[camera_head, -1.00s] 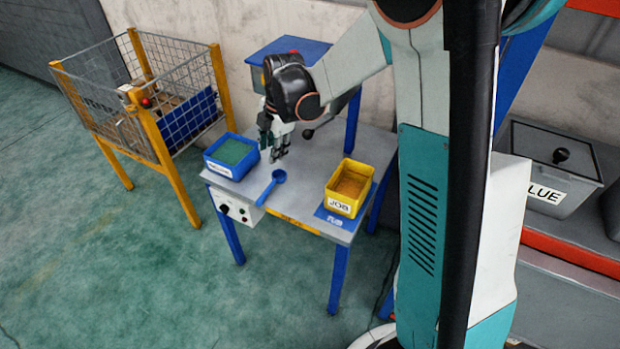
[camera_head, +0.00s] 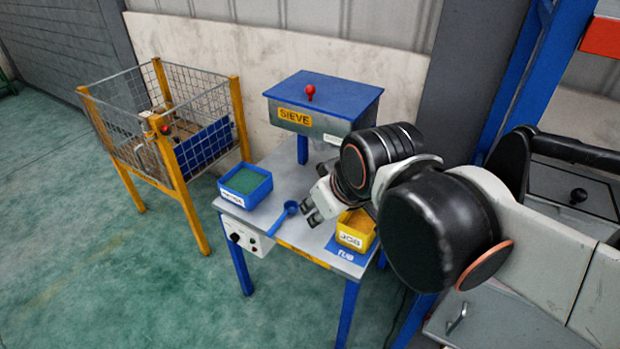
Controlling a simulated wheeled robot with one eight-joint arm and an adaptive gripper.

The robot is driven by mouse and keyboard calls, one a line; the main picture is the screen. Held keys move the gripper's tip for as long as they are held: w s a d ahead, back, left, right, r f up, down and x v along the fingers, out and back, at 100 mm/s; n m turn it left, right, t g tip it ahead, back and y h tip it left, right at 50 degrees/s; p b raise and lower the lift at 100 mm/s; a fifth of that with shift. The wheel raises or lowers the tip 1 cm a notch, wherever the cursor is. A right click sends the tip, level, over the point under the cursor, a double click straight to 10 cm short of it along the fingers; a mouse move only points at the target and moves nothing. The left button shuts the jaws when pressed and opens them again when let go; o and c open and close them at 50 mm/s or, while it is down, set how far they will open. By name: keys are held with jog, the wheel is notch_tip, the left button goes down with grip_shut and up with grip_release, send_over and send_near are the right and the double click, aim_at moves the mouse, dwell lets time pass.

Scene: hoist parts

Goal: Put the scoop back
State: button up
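A blue scoop (camera_head: 283,217) lies on the grey table (camera_head: 262,200), its bowl toward the back and its handle toward the front edge. My gripper (camera_head: 308,213) is just right of the scoop's bowl, pointing left and down. Its fingers look apart with nothing between them. I cannot tell whether it touches the scoop. A blue tub with green contents (camera_head: 233,195) stands left of the scoop. A yellow tub labelled JOB (camera_head: 352,240) stands right of it, with brownish-yellow contents, partly hidden by my arm.
A sieve box (camera_head: 322,105) with a blue lid and red knob stands behind the table. A wire cage (camera_head: 125,122) on yellow posts is at left. A blue mat (camera_head: 347,256) lies under the JOB tub. A control box (camera_head: 250,238) is on the table's front.

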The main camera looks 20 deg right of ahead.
jog(key=shift+s+f+m+t, duration=0.15)
jog(key=shift+s+f+m, duration=0.05)
jog(key=shift+s+m, duration=0.4)
jog(key=shift+s+f+m+t, duration=0.15)
jog(key=shift+s+m, duration=0.35)
jog(key=shift+s, duration=0.15)
jog(key=shift+d, duration=0.15)
